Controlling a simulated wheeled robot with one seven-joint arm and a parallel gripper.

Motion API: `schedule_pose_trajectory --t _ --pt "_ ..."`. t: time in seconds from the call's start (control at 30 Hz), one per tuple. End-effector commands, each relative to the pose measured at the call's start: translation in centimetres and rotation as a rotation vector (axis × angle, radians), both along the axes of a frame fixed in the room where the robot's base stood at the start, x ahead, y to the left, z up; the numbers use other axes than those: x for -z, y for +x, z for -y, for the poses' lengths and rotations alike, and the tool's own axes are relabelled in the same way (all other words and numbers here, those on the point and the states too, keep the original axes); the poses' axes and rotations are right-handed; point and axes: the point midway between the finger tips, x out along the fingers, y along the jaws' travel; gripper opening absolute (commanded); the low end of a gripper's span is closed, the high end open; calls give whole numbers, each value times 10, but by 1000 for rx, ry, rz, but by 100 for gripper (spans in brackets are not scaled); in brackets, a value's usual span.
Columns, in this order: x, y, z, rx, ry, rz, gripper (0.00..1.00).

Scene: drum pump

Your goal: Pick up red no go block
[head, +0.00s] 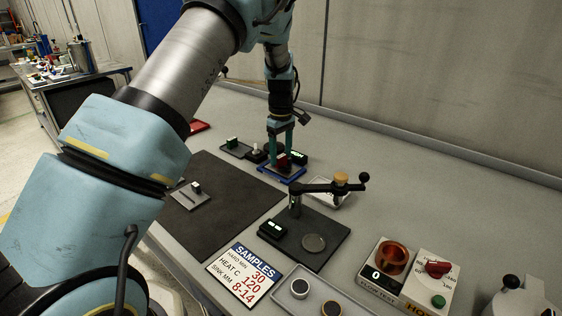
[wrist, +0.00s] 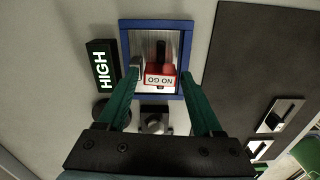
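The red NO GO block (wrist: 160,80) lies in a blue-rimmed tray (wrist: 186,45), its white label upside down in the wrist view. In the head view the red block (head: 283,160) shows just below my fingertips, over the blue tray (head: 294,180). My gripper (wrist: 160,72) has its two green fingers apart, one on each side of the block, with a small gap visible at both sides. My gripper also shows in the head view (head: 281,146), pointing down. A dark part stands behind the block; I cannot tell whether it is joined to it.
A display reading HIGH (wrist: 102,66) stands left of the tray in the wrist view. A metal knob (wrist: 154,124) is below it. In the head view, a black lever arm (head: 320,187) stands close by on the right, and a dark mat (head: 220,215) lies front left.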

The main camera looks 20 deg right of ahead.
Motion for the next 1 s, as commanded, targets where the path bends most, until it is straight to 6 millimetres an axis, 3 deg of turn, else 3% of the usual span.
schedule_pose_trajectory --t 0.07,0.57,0.87,1.0 --pt "0 0 0 0 0 0 57" --pt "0 0 0 0 0 0 1" --pt "-2 0 0 0 -1 0 0" --pt "-13 0 1 0 -2 2 0"
